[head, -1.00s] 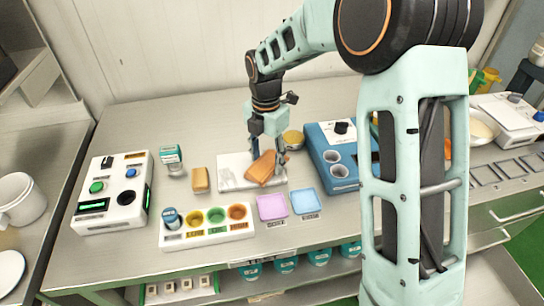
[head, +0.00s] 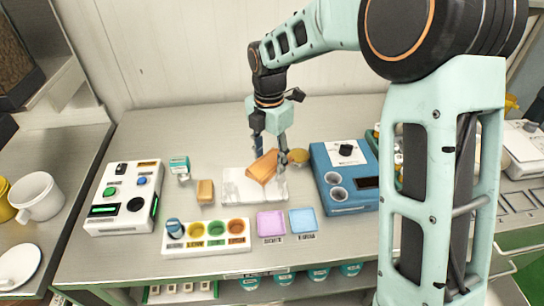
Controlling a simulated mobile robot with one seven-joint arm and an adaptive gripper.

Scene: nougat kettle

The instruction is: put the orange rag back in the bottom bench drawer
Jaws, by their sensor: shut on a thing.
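The orange rag (head: 264,168) is folded and tilted over the white marble slab (head: 237,186) on the bench. My gripper (head: 268,155) points down from above and is shut on the orange rag. Whether the rag's lower edge touches the slab I cannot tell. The bench's drawer fronts are mostly out of view; a metal front (head: 515,243) shows at the lower right, partly behind my arm. The bottom bench drawer cannot be made out.
A white button box (head: 122,200), a small tan block (head: 205,191) and a row of coloured cups (head: 207,236) stand left. Pink (head: 270,224) and blue (head: 303,221) trays lie in front. A blue device (head: 345,180) stands right of the slab. Teal-lidded jars sit on the shelf below.

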